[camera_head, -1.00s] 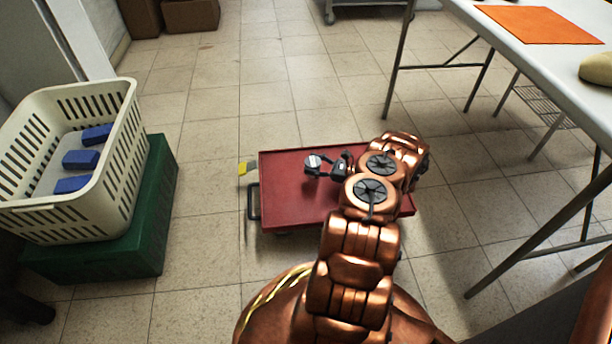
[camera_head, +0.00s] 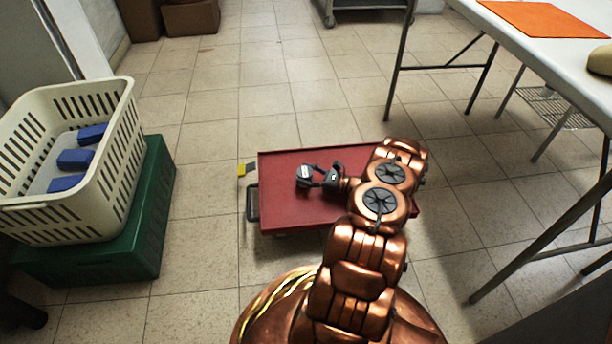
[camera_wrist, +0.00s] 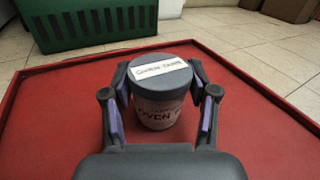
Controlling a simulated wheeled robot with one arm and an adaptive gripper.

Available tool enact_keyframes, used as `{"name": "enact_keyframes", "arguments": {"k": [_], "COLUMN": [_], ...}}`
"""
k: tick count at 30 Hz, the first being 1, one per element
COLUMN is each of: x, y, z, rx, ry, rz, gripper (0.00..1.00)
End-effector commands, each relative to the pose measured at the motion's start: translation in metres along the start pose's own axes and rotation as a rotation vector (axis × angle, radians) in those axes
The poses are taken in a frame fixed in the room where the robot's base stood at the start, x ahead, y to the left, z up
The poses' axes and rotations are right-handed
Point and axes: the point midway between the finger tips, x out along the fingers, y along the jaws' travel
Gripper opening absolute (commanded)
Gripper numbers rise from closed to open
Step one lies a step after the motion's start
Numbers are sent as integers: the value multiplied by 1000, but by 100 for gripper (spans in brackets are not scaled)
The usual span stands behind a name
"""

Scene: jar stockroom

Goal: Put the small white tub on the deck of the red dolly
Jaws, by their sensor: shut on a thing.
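The small white tub (camera_wrist: 160,112) has a grey lid with a white label and dark lettering on its side. It stands upright between the fingers of my gripper (camera_wrist: 160,84), which is shut on it. In the head view my gripper (camera_head: 312,177) holds the tub, its lid (camera_head: 303,172) showing, over the left-middle part of the red dolly (camera_head: 280,212). The red deck (camera_wrist: 55,118) with its raised rim spreads around the tub in the wrist view. I cannot tell whether the tub's base touches the deck.
A cream basket (camera_head: 118,165) with blue blocks (camera_head: 75,159) stands on a green crate (camera_head: 150,240) at the left. A white table (camera_head: 470,14) with an orange mat (camera_head: 540,18) is at the right. The dolly has a dark handle (camera_head: 252,203) on its left. The deck's left part is bare.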

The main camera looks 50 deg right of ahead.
Motion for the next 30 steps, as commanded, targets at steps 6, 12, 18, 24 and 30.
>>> {"name": "enact_keyframes", "arguments": {"k": [6,12,18,24,30], "x": [0,0,0,0,-16], "y": [0,0,0,0,-1], "z": [-4,-4,-4,-2,2], "rx": [0,0,0,0,-1], "ry": [0,0,0,0,1], "rz": [-1,0,0,0,-2], "gripper": [61,82,84,84,84]}}
